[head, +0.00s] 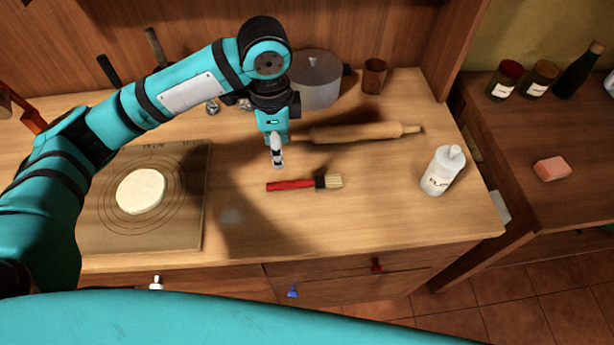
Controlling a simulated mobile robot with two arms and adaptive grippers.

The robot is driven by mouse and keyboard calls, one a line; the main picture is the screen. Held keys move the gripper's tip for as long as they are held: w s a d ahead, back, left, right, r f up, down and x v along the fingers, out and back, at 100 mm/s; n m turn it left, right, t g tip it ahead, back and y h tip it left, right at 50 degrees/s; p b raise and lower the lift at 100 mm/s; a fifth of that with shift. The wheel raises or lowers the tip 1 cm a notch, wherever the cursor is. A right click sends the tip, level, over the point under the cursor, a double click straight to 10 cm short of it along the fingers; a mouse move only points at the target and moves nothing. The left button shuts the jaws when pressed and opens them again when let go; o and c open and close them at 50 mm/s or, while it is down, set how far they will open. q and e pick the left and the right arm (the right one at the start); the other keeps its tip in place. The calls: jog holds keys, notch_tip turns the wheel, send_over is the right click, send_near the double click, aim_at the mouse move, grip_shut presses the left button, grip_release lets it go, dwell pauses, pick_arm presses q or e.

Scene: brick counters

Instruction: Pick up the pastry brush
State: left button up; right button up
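The pastry brush (304,183) lies flat on the wooden counter, its red handle to the left and its pale bristles to the right, with a dark band between. My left gripper (278,163) points down just above and behind the handle in the picture, apart from it as far as I can see. Its fingers show edge-on, so I cannot tell whether they are open or shut. No brush is in it. My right gripper is not in view.
A rolling pin (362,132) lies behind the brush. A grey pot (318,80) and a brown cup (374,76) stand at the back. A white bottle (440,172) stands to the right. A pastry board (185,225) with dough (141,191) lies left. The counter in front of the brush is clear.

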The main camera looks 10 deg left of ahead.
aim_at(283, 183)
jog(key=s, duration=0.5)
pick_arm(q)
notch_tip(283, 183, down, 6)
jog(key=shift+w+p, duration=0.1)
jog(key=shift+p, duration=0.25)
notch_tip(283, 183, down, 2)
jog(key=shift+w+f, duration=0.15)
jog(key=shift+f, duration=0.25)
notch_tip(283, 183, down, 4)
jog(key=shift+f+p, duration=0.25)
jog(key=shift+p, duration=0.6)
jog(key=shift+f, duration=0.15)
jog(key=c, duration=0.6)
grip_shut()
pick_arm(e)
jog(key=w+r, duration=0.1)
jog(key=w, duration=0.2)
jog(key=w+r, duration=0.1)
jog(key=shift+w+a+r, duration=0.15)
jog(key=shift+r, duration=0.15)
